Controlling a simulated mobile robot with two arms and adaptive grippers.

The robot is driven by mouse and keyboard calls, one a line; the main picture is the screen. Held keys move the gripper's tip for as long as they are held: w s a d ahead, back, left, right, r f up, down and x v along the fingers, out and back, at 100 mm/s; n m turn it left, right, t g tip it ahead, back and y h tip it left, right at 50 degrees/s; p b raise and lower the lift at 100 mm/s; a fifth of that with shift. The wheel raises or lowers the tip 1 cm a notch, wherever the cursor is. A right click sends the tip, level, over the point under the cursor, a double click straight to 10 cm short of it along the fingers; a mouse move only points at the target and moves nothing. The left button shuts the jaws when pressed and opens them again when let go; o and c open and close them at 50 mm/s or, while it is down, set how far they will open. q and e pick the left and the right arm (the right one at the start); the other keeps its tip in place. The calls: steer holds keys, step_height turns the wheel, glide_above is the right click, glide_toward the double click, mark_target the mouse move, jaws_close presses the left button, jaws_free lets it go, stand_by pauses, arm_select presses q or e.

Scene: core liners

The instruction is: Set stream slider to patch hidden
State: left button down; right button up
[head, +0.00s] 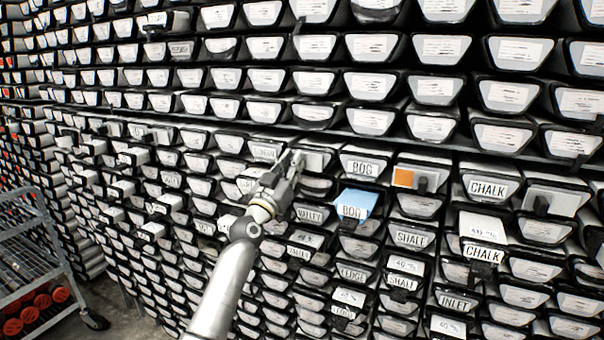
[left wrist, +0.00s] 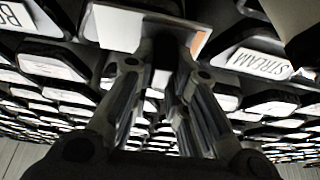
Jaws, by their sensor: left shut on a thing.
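The stream slider is a white plate (head: 316,160) on a tray front between the STREAM label (head: 266,152) and a BOG label (head: 361,168). In the left wrist view the white plate (left wrist: 122,29) appears upside down, with a narrow orange patch (left wrist: 200,42) showing at its edge on the STREAM label (left wrist: 262,63) side. My left gripper (head: 297,160) reaches up to this plate. Its fingers (left wrist: 163,62) are shut on the dark slider tab (left wrist: 162,76) below the plate; they hide much of the tab. My right gripper is not in view.
To the right, another slider (head: 430,180) shows a wide orange patch (head: 403,177). A blue block labelled BOG (head: 356,204) sticks out below. Labelled trays fill the wall, several with protruding sliders or boxes. A metal cart (head: 35,245) stands at lower left.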

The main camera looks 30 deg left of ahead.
arm_select(q)
steer(key=shift+a, duration=0.7)
steer(key=c, duration=1.4)
jaws_free()
steer(key=shift+a, duration=0.25)
steer(key=shift+s+d, duration=0.1)
steer(key=shift+d, duration=0.05)
steer(key=v, duration=1.2)
steer(key=shift+f, duration=0.1)
